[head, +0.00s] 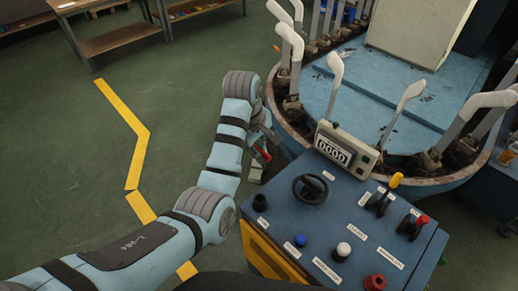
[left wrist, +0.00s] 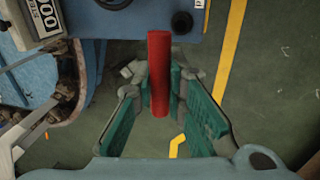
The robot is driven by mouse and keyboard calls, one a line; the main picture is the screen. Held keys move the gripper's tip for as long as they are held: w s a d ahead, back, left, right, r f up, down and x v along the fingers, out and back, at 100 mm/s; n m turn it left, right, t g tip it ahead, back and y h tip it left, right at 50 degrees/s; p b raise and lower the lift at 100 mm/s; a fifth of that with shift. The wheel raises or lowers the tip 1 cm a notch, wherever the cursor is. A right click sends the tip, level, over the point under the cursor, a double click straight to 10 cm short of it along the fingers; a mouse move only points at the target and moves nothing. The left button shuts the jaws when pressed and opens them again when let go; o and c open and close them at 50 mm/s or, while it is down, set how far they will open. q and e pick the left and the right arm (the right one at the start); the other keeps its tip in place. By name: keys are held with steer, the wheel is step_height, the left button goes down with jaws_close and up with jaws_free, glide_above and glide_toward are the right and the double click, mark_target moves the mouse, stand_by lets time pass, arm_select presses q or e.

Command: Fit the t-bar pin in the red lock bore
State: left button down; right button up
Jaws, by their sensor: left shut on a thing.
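My left gripper (head: 259,160) hangs beside the left edge of the blue console. It is shut on the t-bar pin, whose red part (head: 265,152) shows small beside the fingers. In the left wrist view the red pin (left wrist: 159,75) lies between the green-padded fingers of the gripper (left wrist: 172,88); its crossbar cannot be made out clearly. A red round fitting (head: 375,283), which looks like the red lock bore, sits at the console's front edge, well right of and nearer than the gripper. My right gripper is not in view.
The console (head: 310,235) carries a black handwheel (head: 309,188), a black round fitting (head: 260,202), blue and white knobs, yellow and red levers, and a counter box (head: 345,150). Behind it stands a round machine (head: 390,95) with several upright sock forms. Green floor at left is open.

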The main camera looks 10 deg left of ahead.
arm_select(q)
steer(key=shift+f, duration=0.15)
steer(key=c, duration=2.1)
jaws_free()
steer(key=shift+f, duration=0.1)
steer(key=o, duration=0.6)
steer(key=shift+c, duration=0.2)
